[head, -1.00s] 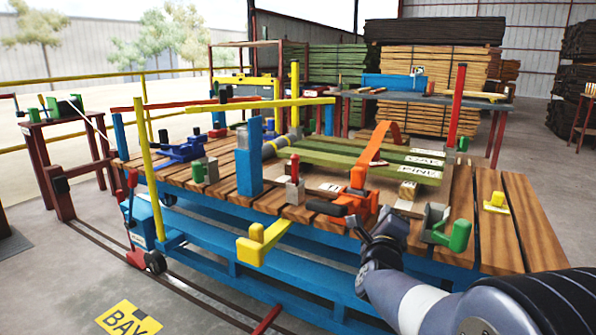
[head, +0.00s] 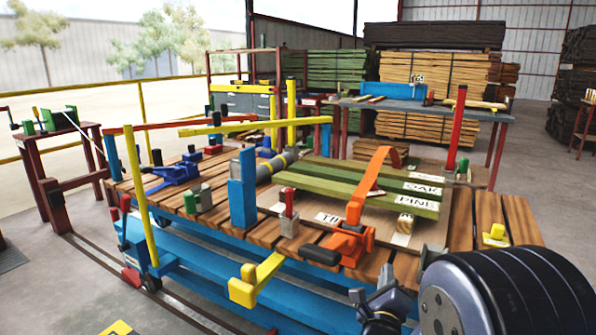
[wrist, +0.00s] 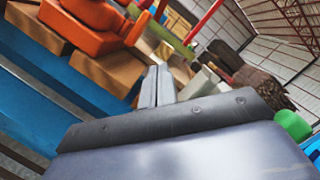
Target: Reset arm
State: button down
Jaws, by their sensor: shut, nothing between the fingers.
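My gripper (head: 372,306) is low in front of the near edge of the blue-framed slatted table (head: 487,220) in the head view. In the wrist view its two grey fingers (wrist: 157,86) are together, with nothing seen between them. My arm's large dark joint fills the lower right corner of the head view. The wrist view is tilted and looks past the fingers at the orange clamp (wrist: 100,32) and the table's blue side (wrist: 40,95).
On the table are green planks (head: 365,185) with an orange strap over them, an orange clamp with a dark handle (head: 345,243), and blue and yellow posts. A yellow lever (head: 257,280) sticks out at the front edge. Open concrete floor lies at the right.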

jog(key=s+a+r+n+g+y+p, duration=0.3)
jog(key=r+n+p, duration=0.5)
jog(key=p, duration=0.5)
jog(key=s+a+r+n+g+y+p, duration=0.4)
jog(key=s+r+n+p, duration=0.4)
jog(key=p, duration=0.5)
notch_tip(320, 180, up, 3)
jog(key=shift+a+f, duration=0.2)
jog(key=shift+a, duration=0.15)
jog(key=shift+f+g, duration=0.1)
jog(key=shift+g, duration=0.2)
